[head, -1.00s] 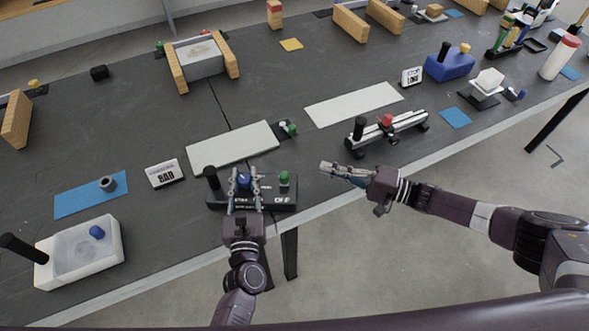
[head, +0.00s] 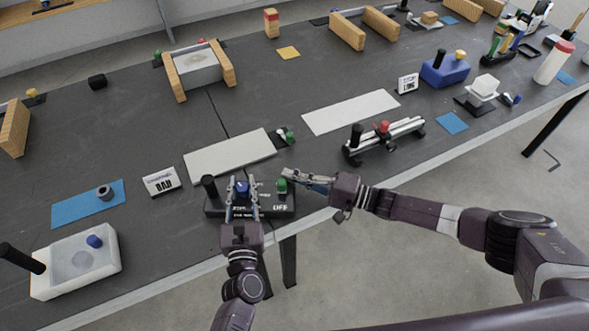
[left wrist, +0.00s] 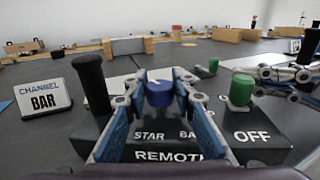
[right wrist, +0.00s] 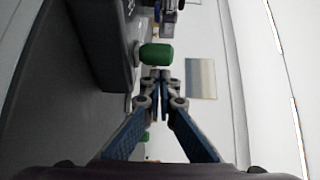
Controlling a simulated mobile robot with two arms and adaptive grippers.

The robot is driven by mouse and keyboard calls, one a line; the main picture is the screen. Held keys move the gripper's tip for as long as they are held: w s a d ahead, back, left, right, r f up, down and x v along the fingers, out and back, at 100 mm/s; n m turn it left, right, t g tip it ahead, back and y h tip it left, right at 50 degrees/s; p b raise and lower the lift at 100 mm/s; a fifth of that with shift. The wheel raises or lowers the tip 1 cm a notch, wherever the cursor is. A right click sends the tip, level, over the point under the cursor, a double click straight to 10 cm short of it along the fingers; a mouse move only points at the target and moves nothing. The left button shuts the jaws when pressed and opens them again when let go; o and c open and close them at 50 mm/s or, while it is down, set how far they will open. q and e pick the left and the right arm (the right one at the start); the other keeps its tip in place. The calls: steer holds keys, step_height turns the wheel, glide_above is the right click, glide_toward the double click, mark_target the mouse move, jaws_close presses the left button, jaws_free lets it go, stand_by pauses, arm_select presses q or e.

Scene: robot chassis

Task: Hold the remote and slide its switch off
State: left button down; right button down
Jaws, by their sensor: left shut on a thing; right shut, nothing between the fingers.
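The remote (head: 268,208) is a dark box on the table near the front edge, lettered "REMOTE" and "OFF" in the left wrist view (left wrist: 190,155). It has a black post (head: 209,186) at the left, a blue knob (head: 242,187) in the middle and a green knob (head: 282,186) at the right, above "OFF". My left gripper (head: 242,184) is shut on the blue knob, its fingers on either side. My right gripper (head: 287,174) is shut and empty, its tips close beside the green knob, which also shows in the right wrist view (right wrist: 156,54). I cannot tell whether they touch.
A "CHANNEL BAR" sign (head: 161,181) stands left of the remote. A white panel (head: 229,154) lies behind it. A rail device with a red knob (head: 383,127) is to the right. The table's front edge is close to both grippers.

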mark_target(284, 188)
steer(key=shift+s+a, duration=0.1)
steer(key=shift+s, duration=0.25)
steer(key=shift+s+a+f, duration=0.1)
steer(key=shift+s, duration=1.75)
steer(key=shift+w, duration=0.1)
steer(key=shift+w, duration=0.55)
steer(key=w, duration=0.1)
steer(key=w+d, duration=0.1)
steer(key=shift+w+d, duration=0.1)
steer(key=shift+w, duration=0.25)
steer(key=v, duration=0.9)
steer(key=shift+s, duration=0.15)
